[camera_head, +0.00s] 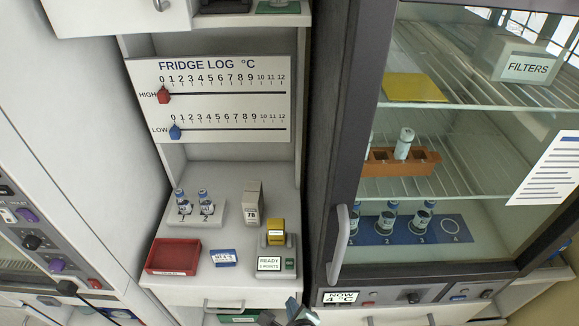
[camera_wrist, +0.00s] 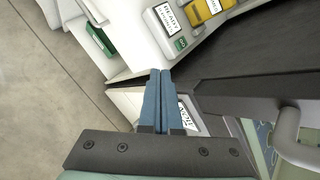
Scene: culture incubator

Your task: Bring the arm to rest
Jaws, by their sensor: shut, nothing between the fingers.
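My gripper (camera_head: 300,312) shows at the bottom edge of the head view, in front of the counter between the shelf unit and the fridge. In the wrist view its two blue fingers (camera_wrist: 160,72) are shut together with nothing between them. They point toward the gap between the white counter and the dark fridge body. No object touches the fingers. Most of my arm is out of the head view.
The glass-door fridge (camera_head: 340,140) stands at the right, its door handle (camera_head: 340,243) close to my gripper. The counter holds a red tray (camera_head: 172,256), two vials in a white rack (camera_head: 190,213), a yellow device (camera_head: 276,233) and a READY sign (camera_head: 269,263). Bare floor (camera_wrist: 50,90) shows at left.

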